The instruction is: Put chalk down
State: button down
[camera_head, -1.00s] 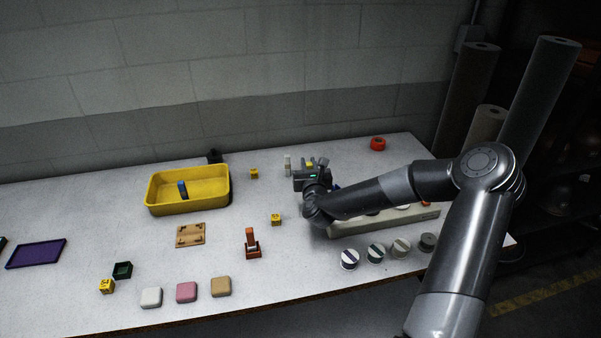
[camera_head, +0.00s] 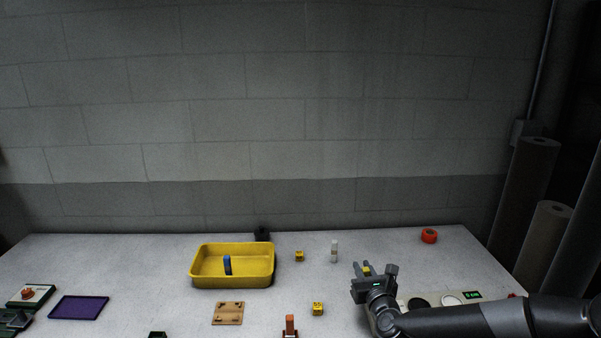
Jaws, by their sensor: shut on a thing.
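My gripper (camera_head: 362,268) is over the right part of the table, its fingers pointing away towards the wall. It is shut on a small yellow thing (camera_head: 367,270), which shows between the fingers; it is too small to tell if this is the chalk. A small white upright stick-like thing (camera_head: 334,250) stands on the table left of and beyond the gripper, apart from it. Whether my gripper's load touches the table cannot be told.
A yellow tray (camera_head: 203,278) holds a blue thing (camera_head: 227,265). Yellow cubes (camera_head: 299,256) (camera_head: 317,309) stand left of my gripper. A wooden plate (camera_head: 228,313), purple tray (camera_head: 79,307) and red roll (camera_head: 429,236) lie about. A pale panel (camera_head: 480,296) is at right. The table between gripper and red roll is clear.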

jog(key=s+a+f+n+y, duration=0.2)
jog(key=s+a+y, duration=0.15)
jog(key=a, duration=0.25)
jog(key=w+a+r+n+g+y, duration=0.5)
jog(key=a+r+y, duration=0.2)
jog(key=a, duration=0.4)
send_over(265, 298)
notch_tip(265, 298, down, 8)
jog(key=shift+w+f+n, duration=0.1)
jog(key=shift+f+n, duration=0.2)
jog(key=shift+f, duration=1.1)
jog(key=shift+f, duration=0.1)
jog(key=c, duration=1.3)
grip_release()
